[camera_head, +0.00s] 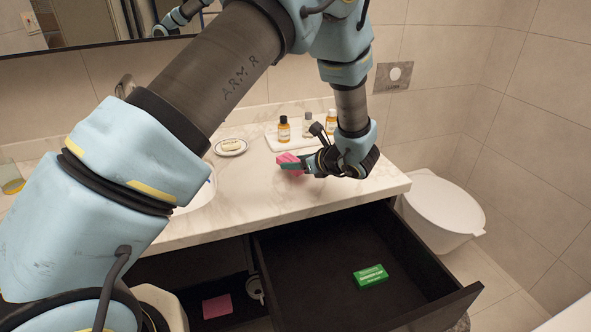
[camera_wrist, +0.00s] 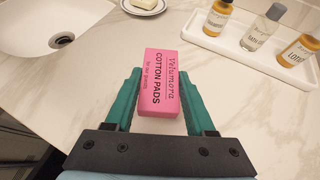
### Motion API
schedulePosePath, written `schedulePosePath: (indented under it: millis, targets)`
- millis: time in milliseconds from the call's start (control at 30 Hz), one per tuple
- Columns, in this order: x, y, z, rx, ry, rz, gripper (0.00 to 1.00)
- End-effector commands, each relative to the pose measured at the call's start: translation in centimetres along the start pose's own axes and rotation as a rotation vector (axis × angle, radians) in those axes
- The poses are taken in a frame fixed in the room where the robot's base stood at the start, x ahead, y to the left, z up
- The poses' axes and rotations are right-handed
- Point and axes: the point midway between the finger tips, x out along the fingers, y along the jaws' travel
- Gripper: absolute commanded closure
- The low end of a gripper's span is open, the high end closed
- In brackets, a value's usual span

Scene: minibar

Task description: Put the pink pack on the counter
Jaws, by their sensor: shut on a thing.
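The pink pack (camera_wrist: 160,82), labelled cotton pads, sits between the two green fingers of my gripper (camera_wrist: 162,98) in the wrist view. My gripper is shut on it. In the head view the pink pack (camera_head: 289,161) shows at the tip of my gripper (camera_head: 300,163), partly covered by a finger. It is over the marble counter (camera_head: 300,198), close to its surface. I cannot tell whether the pack touches the counter.
A white tray (camera_head: 273,140) with small bottles stands behind, and a soap dish (camera_head: 230,147) and the sink lie to the left. An open drawer (camera_head: 325,270) below the counter holds a green box (camera_head: 370,276). A pink item (camera_head: 217,306) lies in the lower compartment. A toilet (camera_head: 440,210) stands right.

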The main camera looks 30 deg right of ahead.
Motion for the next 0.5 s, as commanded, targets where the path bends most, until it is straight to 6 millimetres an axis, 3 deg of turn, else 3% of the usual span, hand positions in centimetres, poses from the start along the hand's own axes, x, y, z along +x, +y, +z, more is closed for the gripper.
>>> schedulePosePath:
  millis: [233,500]
  targets:
    - [1.6,0.1,-2.8,0.003,0.000,0.002,0.97]
    - [1.8,0.0,-3.2,-0.001,-0.001,0.000,0.97]
